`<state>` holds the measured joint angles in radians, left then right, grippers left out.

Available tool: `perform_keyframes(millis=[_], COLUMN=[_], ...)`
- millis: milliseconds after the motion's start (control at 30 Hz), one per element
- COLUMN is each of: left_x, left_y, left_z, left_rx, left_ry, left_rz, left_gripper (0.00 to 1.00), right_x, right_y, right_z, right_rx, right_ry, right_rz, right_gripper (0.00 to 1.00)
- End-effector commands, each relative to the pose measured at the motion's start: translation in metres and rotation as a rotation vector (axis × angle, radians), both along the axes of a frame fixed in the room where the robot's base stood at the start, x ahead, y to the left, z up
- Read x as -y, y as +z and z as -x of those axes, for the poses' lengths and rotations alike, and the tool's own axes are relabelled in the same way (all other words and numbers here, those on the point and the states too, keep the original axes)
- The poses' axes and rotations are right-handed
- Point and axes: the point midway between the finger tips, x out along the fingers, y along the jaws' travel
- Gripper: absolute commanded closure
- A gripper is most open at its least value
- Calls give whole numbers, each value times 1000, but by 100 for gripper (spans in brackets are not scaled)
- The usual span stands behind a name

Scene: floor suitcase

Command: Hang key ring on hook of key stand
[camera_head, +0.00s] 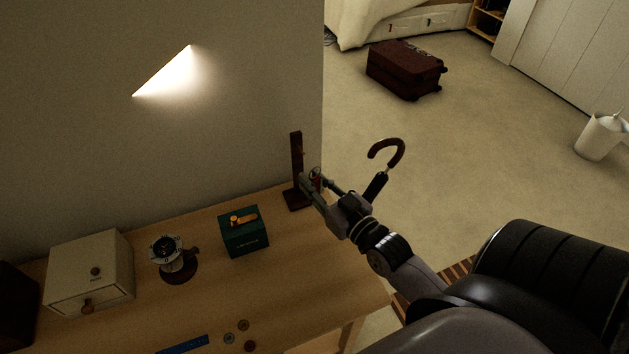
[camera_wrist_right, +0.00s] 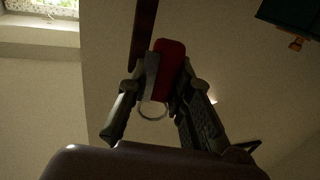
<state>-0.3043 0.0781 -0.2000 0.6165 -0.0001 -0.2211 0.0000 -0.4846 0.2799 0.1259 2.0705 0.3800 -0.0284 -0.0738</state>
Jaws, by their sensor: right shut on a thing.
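The key stand (camera_head: 297,160) is a dark wooden post on a square base at the far right corner of the desk. A small hook seems to stick out near its upper part, too small to make out clearly. My right gripper (camera_head: 311,181) is beside the post, and is shut on the key ring. In the right wrist view, the key ring (camera_wrist_right: 169,62) shows a red tag, a grey key-like piece and a metal loop between the fingers (camera_wrist_right: 155,90). The post (camera_wrist_right: 143,35) passes close by the tag; contact cannot be told. My left gripper is not in view.
A green box (camera_head: 244,238), a round device on a stand (camera_head: 176,262) and a cream drawer box (camera_head: 90,272) stand on the desk (camera_head: 320,260). An umbrella with a curved handle (camera_head: 398,146) is just beyond my right gripper. A wall is behind the desk.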

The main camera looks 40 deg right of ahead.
Motion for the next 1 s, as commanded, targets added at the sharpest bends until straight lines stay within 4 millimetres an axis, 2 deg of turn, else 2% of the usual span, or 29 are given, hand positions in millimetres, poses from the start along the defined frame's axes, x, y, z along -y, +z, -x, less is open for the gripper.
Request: perform_keyframes(millis=[167,500,1000], left_x=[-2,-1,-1], left_y=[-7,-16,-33], left_z=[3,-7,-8], left_rx=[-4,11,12], left_ry=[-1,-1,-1], left_rz=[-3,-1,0], left_gripper=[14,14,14], right_x=[3,8,14], right_y=[-1,-4,-7], right_z=[-11,-31,-60], right_rx=[3,1,2], right_ry=[0,0,0], right_rz=[0,0,0], right_gripper=[100,100,100])
